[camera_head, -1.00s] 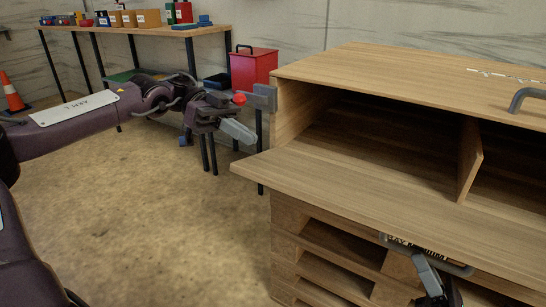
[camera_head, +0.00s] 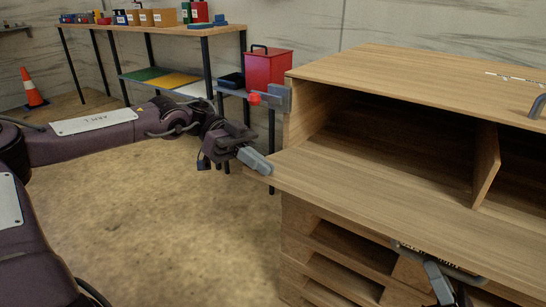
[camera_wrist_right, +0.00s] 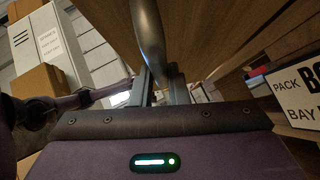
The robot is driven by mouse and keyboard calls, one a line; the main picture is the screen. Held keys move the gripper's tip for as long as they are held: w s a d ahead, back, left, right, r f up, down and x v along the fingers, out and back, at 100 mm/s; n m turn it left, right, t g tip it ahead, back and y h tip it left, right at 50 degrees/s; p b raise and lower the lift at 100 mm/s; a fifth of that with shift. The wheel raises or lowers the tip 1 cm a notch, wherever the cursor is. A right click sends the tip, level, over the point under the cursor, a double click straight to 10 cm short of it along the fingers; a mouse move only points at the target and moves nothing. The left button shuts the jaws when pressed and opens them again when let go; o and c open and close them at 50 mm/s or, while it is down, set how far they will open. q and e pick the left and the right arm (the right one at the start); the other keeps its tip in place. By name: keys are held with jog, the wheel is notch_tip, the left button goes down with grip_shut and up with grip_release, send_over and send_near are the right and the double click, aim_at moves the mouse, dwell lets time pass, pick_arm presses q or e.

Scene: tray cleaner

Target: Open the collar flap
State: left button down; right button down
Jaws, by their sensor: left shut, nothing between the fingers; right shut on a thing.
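The collar flap (camera_head: 350,190) is a wooden board that juts outward from the front of the wooden crate (camera_head: 440,70), leaving the opening uncovered. My right gripper (camera_head: 433,268) is below the flap's front edge. In the right wrist view its fingers (camera_wrist_right: 160,88) are closed on a curved grey handle (camera_wrist_right: 148,35). Part of this handle (camera_head: 465,274) shows under the flap's edge in the head view.
A grey latch with a red knob (camera_head: 262,99) is on the crate's left edge. Pallets (camera_head: 345,245) are stacked below the crate. A shelf table (camera_head: 160,28) and a red box (camera_head: 267,68) stand behind.

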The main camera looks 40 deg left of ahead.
pick_arm(q)
jog(key=shift+s+f, duration=0.15)
jog(key=shift+f, duration=0.4)
pick_arm(e)
jog(key=shift+w+d+r, duration=0.2)
jog(key=shift+w+r, duration=0.15)
jog(key=c, duration=1.7)
grip_release()
pick_arm(q)
jog(key=shift+w+a+f, duration=0.1)
jog(key=shift+w+f, duration=0.05)
jog(key=shift+w, duration=0.15)
pick_arm(e)
jog(key=o, duration=0.3)
jog(key=shift+w+a+f, duration=0.15)
jog(key=shift+a+f, duration=0.05)
jog(key=shift+f, duration=0.05)
pick_arm(q)
jog(key=shift+s, duration=0.1)
